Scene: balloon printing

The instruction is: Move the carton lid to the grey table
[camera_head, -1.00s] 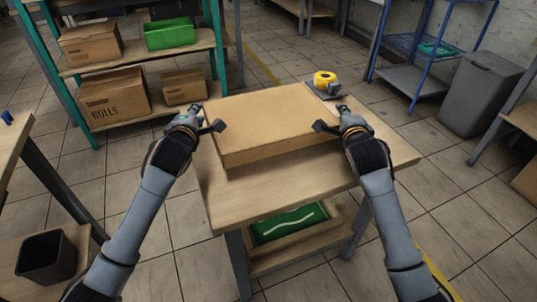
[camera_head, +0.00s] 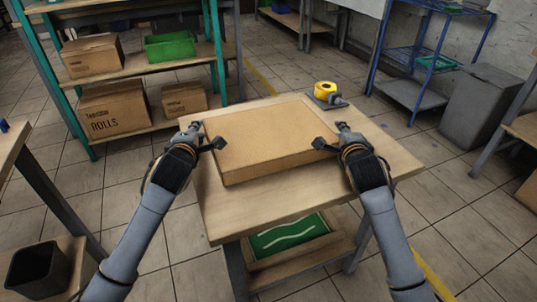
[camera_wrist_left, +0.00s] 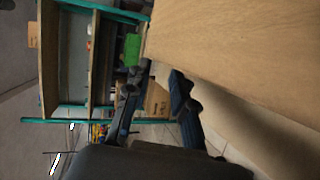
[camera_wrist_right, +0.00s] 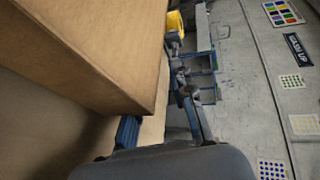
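The carton lid (camera_head: 270,135), a wide, flat brown cardboard piece, appears on a wooden-topped table (camera_head: 235,215) with grey legs. Whether it touches the top is unclear. My left gripper (camera_head: 206,133) is at its left side and my right gripper (camera_head: 331,136) at its right side. Both have their fingers spread. In the left wrist view the lid's side (camera_wrist_left: 240,60) lies right of the open fingers. In the right wrist view the lid's corner (camera_wrist_right: 110,60) hides part of one finger. Contact with the lid is unclear. No table with a grey top is clearly identifiable.
A yellow tape roll (camera_head: 325,89) in a dispenser stands at the table's back right corner. A teal-framed shelf (camera_head: 140,128) with boxes stands behind left. A black bin (camera_head: 37,270) and a grey bin (camera_head: 482,105) flank the table.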

